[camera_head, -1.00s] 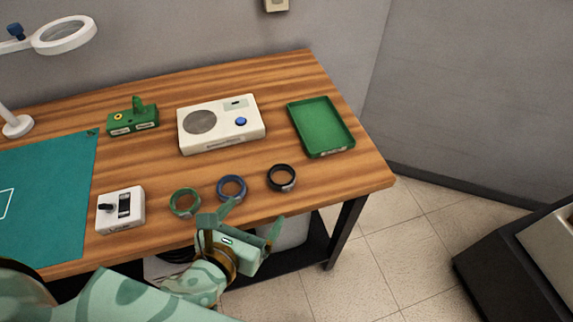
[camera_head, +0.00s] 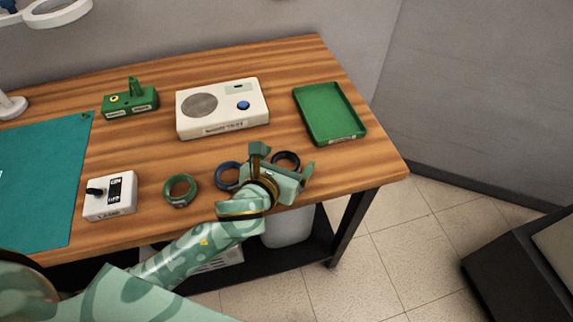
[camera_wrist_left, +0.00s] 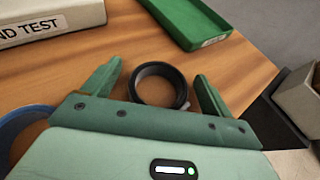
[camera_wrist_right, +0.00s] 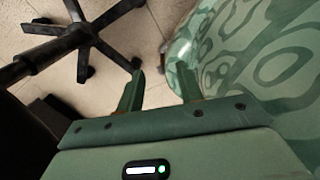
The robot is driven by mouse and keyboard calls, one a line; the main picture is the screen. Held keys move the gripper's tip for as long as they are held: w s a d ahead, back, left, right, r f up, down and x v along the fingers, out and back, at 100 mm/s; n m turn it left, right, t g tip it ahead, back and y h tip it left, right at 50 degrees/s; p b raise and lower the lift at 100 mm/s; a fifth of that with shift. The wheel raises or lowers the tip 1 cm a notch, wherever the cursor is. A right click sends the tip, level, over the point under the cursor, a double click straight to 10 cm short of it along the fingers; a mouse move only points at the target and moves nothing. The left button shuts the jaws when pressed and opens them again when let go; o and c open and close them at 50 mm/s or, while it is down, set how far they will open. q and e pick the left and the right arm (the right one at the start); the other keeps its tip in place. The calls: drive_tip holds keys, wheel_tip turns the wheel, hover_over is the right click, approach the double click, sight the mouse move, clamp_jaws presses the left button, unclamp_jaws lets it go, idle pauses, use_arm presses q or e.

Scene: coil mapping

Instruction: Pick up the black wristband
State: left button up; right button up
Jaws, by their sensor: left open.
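The black wristband (camera_head: 287,156) lies on the wooden table near its front right, partly hidden by my left gripper in the head view. In the left wrist view the black wristband (camera_wrist_left: 160,84) sits between the two open fingers, near their tips. My left gripper (camera_head: 283,160) is open and empty, with a finger on either side of the band; I cannot tell whether they touch it. It also shows in the left wrist view (camera_wrist_left: 158,82). My right gripper (camera_wrist_right: 158,85) is apart from the table, over the floor, with its fingers spread and nothing between them.
A blue wristband (camera_head: 228,176) lies just left of my left gripper, and a green one (camera_head: 180,190) farther left. A green tray (camera_head: 330,113) and a white device (camera_head: 222,108) stand behind. A white switch box (camera_head: 110,196) is at left. A wheeled chair base (camera_wrist_right: 85,35) is near my right gripper.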

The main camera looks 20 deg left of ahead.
use_arm(q)
drive_tip(key=c, duration=1)
drive_tip(key=shift+c, duration=0.3)
